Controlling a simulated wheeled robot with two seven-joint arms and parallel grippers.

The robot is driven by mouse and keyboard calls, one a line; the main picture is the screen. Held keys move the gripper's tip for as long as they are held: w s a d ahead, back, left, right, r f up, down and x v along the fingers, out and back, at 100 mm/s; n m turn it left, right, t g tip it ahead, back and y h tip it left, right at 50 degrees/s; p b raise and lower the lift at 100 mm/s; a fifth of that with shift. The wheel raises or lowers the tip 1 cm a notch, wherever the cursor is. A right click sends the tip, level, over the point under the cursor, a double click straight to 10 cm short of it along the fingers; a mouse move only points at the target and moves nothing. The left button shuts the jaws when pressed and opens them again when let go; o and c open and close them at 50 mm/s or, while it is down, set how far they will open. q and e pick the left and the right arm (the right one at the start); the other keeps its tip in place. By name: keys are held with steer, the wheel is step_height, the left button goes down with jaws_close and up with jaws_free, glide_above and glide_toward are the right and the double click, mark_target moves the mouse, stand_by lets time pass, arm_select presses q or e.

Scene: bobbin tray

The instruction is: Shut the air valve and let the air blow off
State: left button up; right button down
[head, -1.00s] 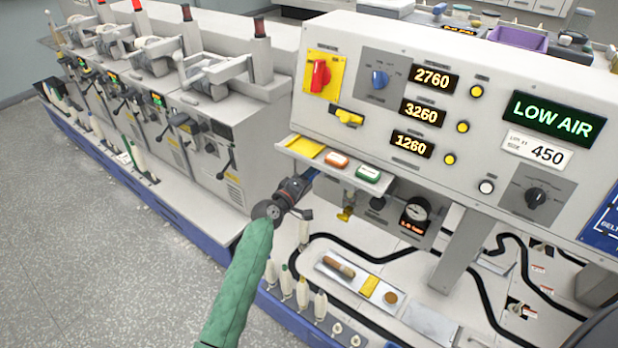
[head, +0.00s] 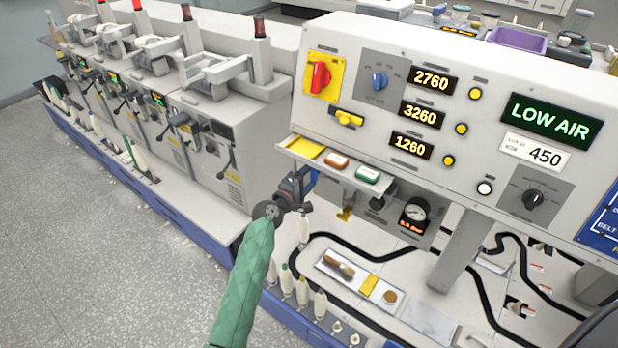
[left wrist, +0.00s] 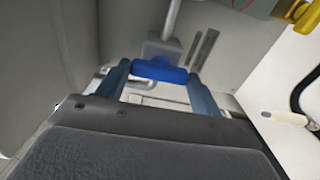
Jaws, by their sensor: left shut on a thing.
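My left gripper (head: 309,181) reaches under the left end of the control panel's small shelf. In the left wrist view its two blue-grey fingers (left wrist: 160,88) are shut on a blue handle (left wrist: 160,70), which lies crosswise between them in front of a grey fitting (left wrist: 162,48). I take this for the air valve handle; in the head view the gripper mostly hides it. A round pressure gauge (head: 414,211) with a small red readout, too small to read surely, sits to the right. The green display (head: 549,120) reads LOW AIR. My right gripper is not in view.
A yellow fitting (head: 346,212) hangs just right of my left gripper. The shelf (head: 318,164) with red and green buttons is close above. Below are a tool tray (head: 335,284) and several white bobbins. A grey support post (head: 462,247) stands further right.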

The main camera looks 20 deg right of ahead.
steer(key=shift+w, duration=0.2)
arm_select(q)
steer(key=o, duration=1)
steer(key=shift+s+a+f, duration=0.1)
steer(key=shift+a, duration=0.1)
steer(key=shift+b+v, duration=0.5)
steer(key=shift+v, duration=0.55)
steer(key=shift+b+v, duration=0.7)
steer(key=shift+v, duration=1.95)
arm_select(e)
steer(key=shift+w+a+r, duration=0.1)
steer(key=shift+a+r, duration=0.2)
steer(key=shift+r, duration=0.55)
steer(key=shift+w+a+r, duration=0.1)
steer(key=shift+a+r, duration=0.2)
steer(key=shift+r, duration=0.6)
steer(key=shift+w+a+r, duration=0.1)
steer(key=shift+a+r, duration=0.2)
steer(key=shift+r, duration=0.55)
